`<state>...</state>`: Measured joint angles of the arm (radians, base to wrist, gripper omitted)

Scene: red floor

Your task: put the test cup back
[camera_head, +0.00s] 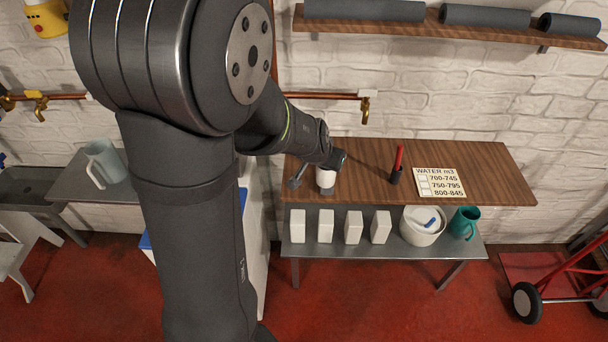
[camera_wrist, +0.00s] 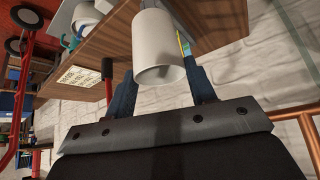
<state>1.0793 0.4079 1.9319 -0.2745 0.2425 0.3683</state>
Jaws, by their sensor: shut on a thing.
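A white cup (camera_head: 326,180) is at the left part of the wooden worktop, under the end of my arm. In the wrist view, the white cup (camera_wrist: 158,48) fills the space between the two blue fingers of my gripper (camera_wrist: 163,85), which is shut on it. In the head view, my gripper (camera_head: 322,168) is partly hidden by my own arm and the cup. I cannot tell whether the cup's base touches the wooden top (camera_head: 480,165) or is slightly above it.
On the metal shelf below are several white blocks (camera_head: 353,228), a white tub (camera_head: 421,230) and a teal mug (camera_head: 465,222). A copper pipe with a tap (camera_head: 365,105) runs behind.

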